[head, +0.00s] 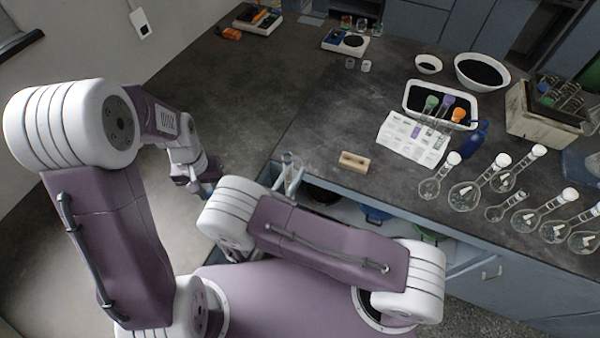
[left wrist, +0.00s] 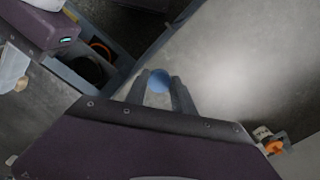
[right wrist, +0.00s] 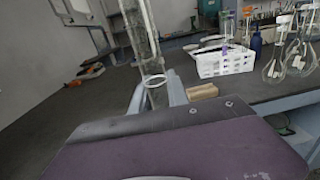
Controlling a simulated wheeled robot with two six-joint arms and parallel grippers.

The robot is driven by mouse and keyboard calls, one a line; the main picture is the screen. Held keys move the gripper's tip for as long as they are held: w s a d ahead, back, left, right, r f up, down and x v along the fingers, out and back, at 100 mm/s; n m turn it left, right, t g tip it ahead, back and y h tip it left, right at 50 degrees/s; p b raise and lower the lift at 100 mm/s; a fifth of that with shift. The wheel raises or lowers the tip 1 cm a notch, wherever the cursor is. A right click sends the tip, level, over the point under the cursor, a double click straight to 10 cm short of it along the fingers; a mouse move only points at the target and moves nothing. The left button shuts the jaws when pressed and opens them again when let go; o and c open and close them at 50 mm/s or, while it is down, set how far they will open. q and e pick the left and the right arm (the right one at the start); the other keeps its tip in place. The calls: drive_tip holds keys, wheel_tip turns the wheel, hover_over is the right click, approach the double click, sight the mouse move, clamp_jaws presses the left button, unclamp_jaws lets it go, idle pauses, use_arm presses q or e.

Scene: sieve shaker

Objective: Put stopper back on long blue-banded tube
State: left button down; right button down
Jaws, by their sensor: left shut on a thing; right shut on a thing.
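My left gripper (left wrist: 160,80) is shut on a blue stopper (left wrist: 159,81), whose rounded top shows between the fingers in the left wrist view. In the head view the left gripper (head: 203,188) is left of the right one, with a bit of blue at its tip. My right gripper (right wrist: 156,92) is shut on a clear glass tube (right wrist: 143,35). A pale ring-shaped rim shows between its fingers. In the head view the tube (head: 288,158) stands up near the bench's front edge. The stopper and tube are apart. No blue band can be made out on the tube.
A wooden block (head: 354,161) lies on the dark bench right of the tube. Beyond are a white basket (head: 412,99) with stoppered tubes, a printed sheet (head: 405,142), and several round flasks (head: 466,196). The bench left of the block is mostly clear.

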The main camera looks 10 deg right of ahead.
use_arm(q)
drive_tip(key=shift+s, duration=0.55)
drive_tip(key=shift+s+r+m, duration=0.2)
drive_tip(key=shift+r+m, duration=0.1)
drive_tip(key=shift+r, duration=0.35)
drive_tip(key=shift+s+r+m, duration=0.15)
drive_tip(key=shift+r+m, duration=0.15)
drive_tip(key=shift+r, duration=0.3)
drive_tip(key=r, duration=0.1)
drive_tip(key=w+d+r+m, duration=0.1)
drive_tip(key=r, duration=0.1)
drive_tip(key=shift+w+d+r, duration=0.15)
drive_tip(key=shift+d+r, duration=0.05)
drive_tip(key=shift+r, duration=0.05)
drive_tip(key=d+r+m, duration=0.7)
drive_tip(key=d+r, duration=0.9)
drive_tip(key=d, duration=0.3)
drive_tip(key=shift+w+d+r+m, duration=0.2)
drive_tip(key=shift+w+d+m, duration=0.05)
drive_tip(key=shift+d+m, duration=0.15)
drive_tip(key=shift+w, duration=0.1)
